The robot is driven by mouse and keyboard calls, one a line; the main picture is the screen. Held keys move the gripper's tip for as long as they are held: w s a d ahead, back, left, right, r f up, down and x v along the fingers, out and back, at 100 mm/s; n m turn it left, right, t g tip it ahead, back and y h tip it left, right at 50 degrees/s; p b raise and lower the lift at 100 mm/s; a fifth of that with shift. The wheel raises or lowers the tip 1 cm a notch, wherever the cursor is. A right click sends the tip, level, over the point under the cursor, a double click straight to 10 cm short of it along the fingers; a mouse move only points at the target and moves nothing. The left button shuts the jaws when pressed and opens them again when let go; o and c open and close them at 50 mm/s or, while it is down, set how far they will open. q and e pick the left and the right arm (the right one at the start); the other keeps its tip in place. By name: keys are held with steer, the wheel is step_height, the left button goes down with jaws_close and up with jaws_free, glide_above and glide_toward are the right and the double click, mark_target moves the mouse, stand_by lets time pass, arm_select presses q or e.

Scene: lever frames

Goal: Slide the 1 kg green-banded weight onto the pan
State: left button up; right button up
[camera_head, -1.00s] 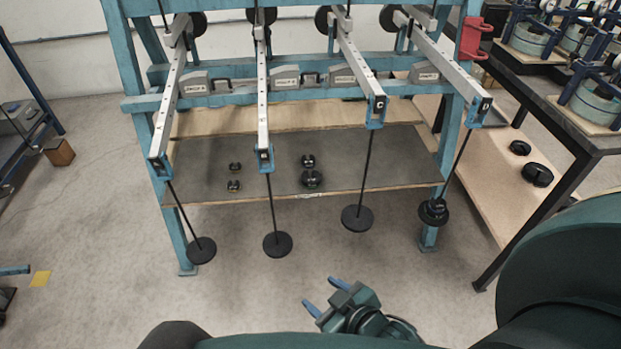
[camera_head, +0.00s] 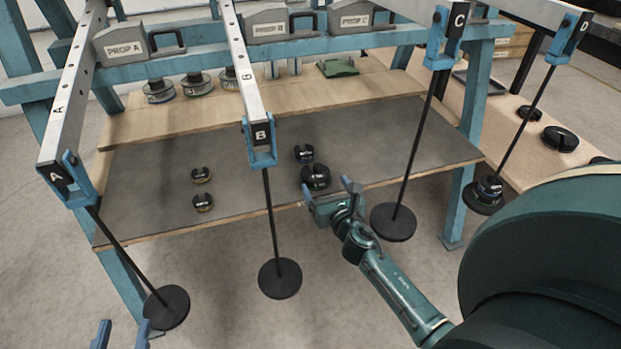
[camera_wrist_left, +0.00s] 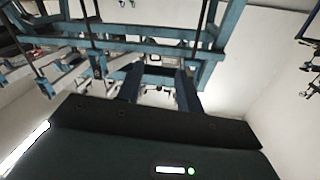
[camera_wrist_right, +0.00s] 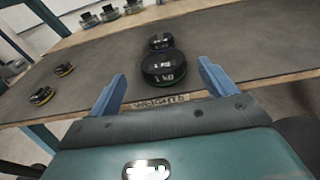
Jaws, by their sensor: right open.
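The black 1 kg weight with a green band (camera_wrist_right: 163,68) lies on the grey mat near the shelf's front edge; it also shows in the head view (camera_head: 315,178). My right gripper (camera_head: 328,192) is open and empty just in front of it. In the right wrist view its fingertips (camera_wrist_right: 160,85) stand apart, either side of the weight and short of it. Several round pans hang on rods: pan A (camera_head: 166,307), pan B (camera_head: 280,278), pan C (camera_head: 393,222), and D (camera_head: 484,203), which carries weights. My left gripper (camera_head: 121,335) is open and empty, low at the left.
A smaller weight (camera_head: 304,153) sits right behind the green-banded one. Two small weights (camera_head: 201,174) lie further left on the mat (camera_head: 250,150). Rod C (camera_head: 418,140) hangs close right of my right gripper.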

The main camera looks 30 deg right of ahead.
mark_target(316, 177)
steer(key=w+f+b, duration=0.1)
steer(key=w, duration=0.1)
steer(key=w+d+f+b, duration=0.1)
steer(key=w+b, duration=0.1)
steer(key=w+f+b, duration=0.1)
steer(key=w, duration=0.1)
steer(key=shift+w+d+f, duration=0.3)
steer(key=shift+f, duration=0.1)
steer(key=shift+b+x, duration=0.55)
steer(key=shift+x, duration=0.35)
arm_select(q)
steer(key=shift+s+d+t+h, duration=0.15)
steer(key=shift+d+t+h, duration=0.55)
steer(key=shift+h, duration=0.3)
arm_select(e)
steer(key=shift+c, duration=0.4)
